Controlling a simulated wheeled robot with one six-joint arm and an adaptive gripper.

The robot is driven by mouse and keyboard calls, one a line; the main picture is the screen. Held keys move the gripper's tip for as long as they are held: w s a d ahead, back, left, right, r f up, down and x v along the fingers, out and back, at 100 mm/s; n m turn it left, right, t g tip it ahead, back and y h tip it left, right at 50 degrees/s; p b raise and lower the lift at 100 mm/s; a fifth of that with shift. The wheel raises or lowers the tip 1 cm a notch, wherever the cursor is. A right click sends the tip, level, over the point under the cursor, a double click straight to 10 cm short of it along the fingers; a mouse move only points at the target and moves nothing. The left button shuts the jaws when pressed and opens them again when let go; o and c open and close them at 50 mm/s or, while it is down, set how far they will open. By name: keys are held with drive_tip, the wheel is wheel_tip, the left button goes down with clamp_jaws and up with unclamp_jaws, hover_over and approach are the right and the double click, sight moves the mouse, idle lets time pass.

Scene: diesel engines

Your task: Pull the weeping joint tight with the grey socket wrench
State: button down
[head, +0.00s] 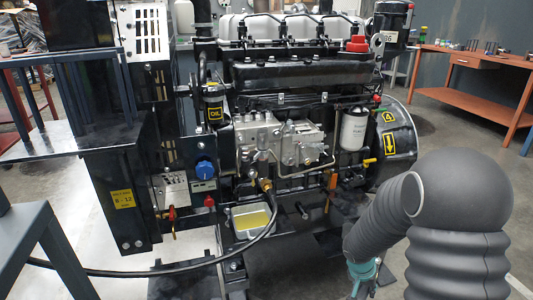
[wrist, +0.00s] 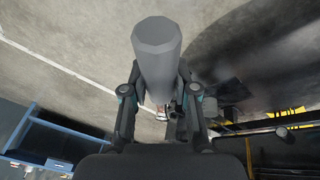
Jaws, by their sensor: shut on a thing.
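My gripper (wrist: 160,84) is shut on the grey socket wrench (wrist: 158,45) in the wrist view. The wrench is a thick grey bar with a faceted end, pointing up in the picture between the two fingers. The engine's brass hose fitting (head: 265,184) is left of my arm, above a drip tray (head: 232,229) with yellow liquid. Which joint weeps is too small to tell.
A black hose (head: 150,272) loops low from the engine across the floor. Orange workbenches (head: 470,62) stand at the back right. The floor (head: 478,130) between them and the engine is clear.

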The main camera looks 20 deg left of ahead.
drive_tip(key=s+a+r+m+t+y, duration=0.1)
drive_tip(key=a+r+m+t+y, duration=0.25)
drive_tip(key=a+r+m, duration=0.8)
drive_tip(key=s+a+r+m+t+y+p, duration=0.15)
drive_tip(key=a+r+m+y, duration=0.5)
drive_tip(key=r, duration=1.05)
drive_tip(key=s+a+r+m+t+y+b, duration=0.1)
drive_tip(key=a+r+m+t+y, duration=0.15)
drive_tip(key=a+r+m, duration=0.7)
drive_tip(key=w+a+r+n, duration=0.3)
drive_tip(key=w+a+r, duration=0.1)
drive_tip(key=w+a, duration=0.1)
drive_tip(key=shift+w+r+p, duration=0.3)
drive_tip(key=shift+w+p, duration=0.05)
drive_tip(key=shift+w, duration=0.4)
drive_tip(key=shift+w+a+r+p, duration=0.1)
drive_tip(key=shift+a+r+p, duration=0.05)
drive_tip(key=shift+p, duration=0.15)
